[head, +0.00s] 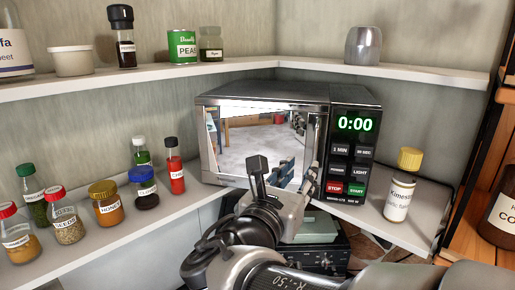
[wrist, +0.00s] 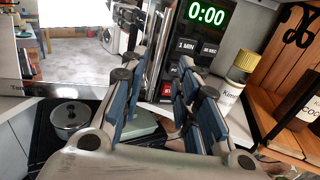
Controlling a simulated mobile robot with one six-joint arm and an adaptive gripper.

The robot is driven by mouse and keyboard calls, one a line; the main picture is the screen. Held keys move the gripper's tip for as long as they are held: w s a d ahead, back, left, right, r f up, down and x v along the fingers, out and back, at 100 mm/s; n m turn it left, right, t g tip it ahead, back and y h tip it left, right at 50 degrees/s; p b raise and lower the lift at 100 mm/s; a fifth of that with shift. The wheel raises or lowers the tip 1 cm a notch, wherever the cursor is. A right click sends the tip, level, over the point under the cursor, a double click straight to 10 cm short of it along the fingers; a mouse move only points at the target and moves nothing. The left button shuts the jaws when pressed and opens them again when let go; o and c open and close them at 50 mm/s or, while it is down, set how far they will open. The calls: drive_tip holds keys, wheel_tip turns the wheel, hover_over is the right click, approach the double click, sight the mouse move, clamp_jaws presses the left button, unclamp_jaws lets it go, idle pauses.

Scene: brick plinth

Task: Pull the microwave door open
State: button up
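The microwave (head: 262,92) stands on the lower corner shelf. Its mirror-like door (head: 235,140) looks shut, roughly flush with the button panel. The upright silvery door handle (head: 322,130) runs down the door's right edge; it also shows in the wrist view (wrist: 156,50). My gripper (head: 285,175) is in front of the door's lower right part. In the wrist view my gripper (wrist: 158,85) has its blue-padded fingers spread, with the handle appearing between them. A gap shows on both sides of the handle, and I cannot tell how deep the fingers reach around it.
A yellow-capped bottle (head: 399,188) stands right of the microwave. Several spice jars, among them a red-labelled bottle (head: 175,165), stand on the left shelf. An upper shelf (head: 310,70) runs above. A lidded pot (wrist: 70,118) sits below the microwave. A wooden rack is at the far right.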

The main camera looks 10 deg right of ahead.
sight(314, 153)
drive_tip(key=p+x, duration=0.1)
drive_tip(key=x, duration=1.1)
drive_tip(key=shift+f, duration=0.1)
drive_tip(key=shift+s, duration=0.1)
clamp_jaws()
